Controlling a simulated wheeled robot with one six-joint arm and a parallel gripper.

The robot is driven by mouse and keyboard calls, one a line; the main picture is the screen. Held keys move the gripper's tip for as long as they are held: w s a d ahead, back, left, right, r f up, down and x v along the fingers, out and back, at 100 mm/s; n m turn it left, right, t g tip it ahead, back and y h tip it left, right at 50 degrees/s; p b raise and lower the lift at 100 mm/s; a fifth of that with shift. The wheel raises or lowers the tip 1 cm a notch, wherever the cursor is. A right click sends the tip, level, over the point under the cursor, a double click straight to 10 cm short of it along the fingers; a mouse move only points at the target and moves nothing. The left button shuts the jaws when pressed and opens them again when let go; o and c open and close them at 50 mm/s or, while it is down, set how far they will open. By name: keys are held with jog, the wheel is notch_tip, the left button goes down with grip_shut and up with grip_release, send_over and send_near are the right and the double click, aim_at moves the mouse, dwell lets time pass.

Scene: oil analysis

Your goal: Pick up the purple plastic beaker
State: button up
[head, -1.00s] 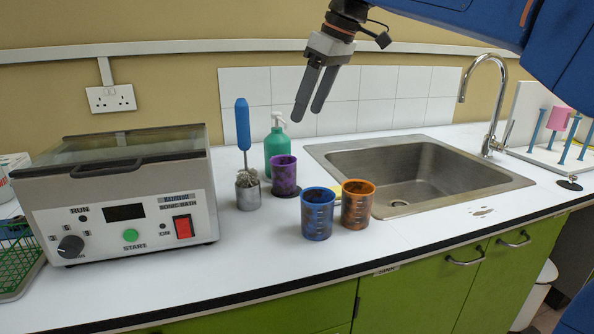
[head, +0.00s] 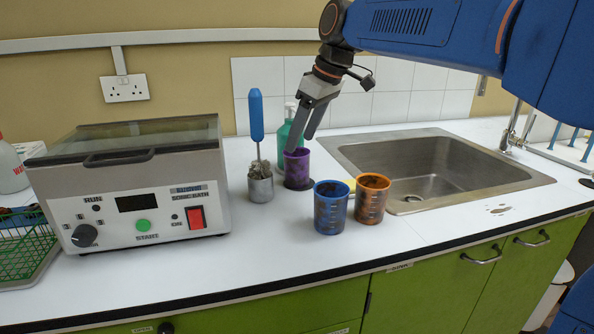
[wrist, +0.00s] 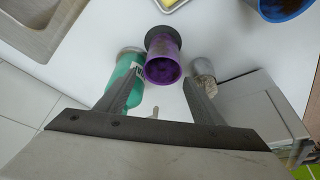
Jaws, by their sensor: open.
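The purple beaker (head: 297,170) stands upright on the white counter, just left of the sink, in the head view. In the wrist view the purple beaker (wrist: 162,62) shows its open mouth toward me, between and beyond my finger ends. My gripper (head: 300,143) is open and empty, pointing down at the beaker's rim in the head view. In the wrist view my gripper (wrist: 160,88) has its fingers spread wider than the beaker. Whether a finger touches the rim I cannot tell.
A green bottle (head: 289,132) stands close behind the beaker. Blue (head: 330,208) and orange (head: 371,200) beakers stand in front right, beside the sink (head: 440,170). The sonic bath (head: 135,195) is left.

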aim_at(297, 154)
jog(key=shift+s+x, duration=0.15)
jog(key=shift+x, duration=1.25)
jog(key=shift+s+x, duration=0.1)
jog(key=shift+x, duration=1.3)
jog(key=shift+d+f, duration=0.1)
jog(key=shift+d, duration=0.1)
jog(key=c, duration=0.9)
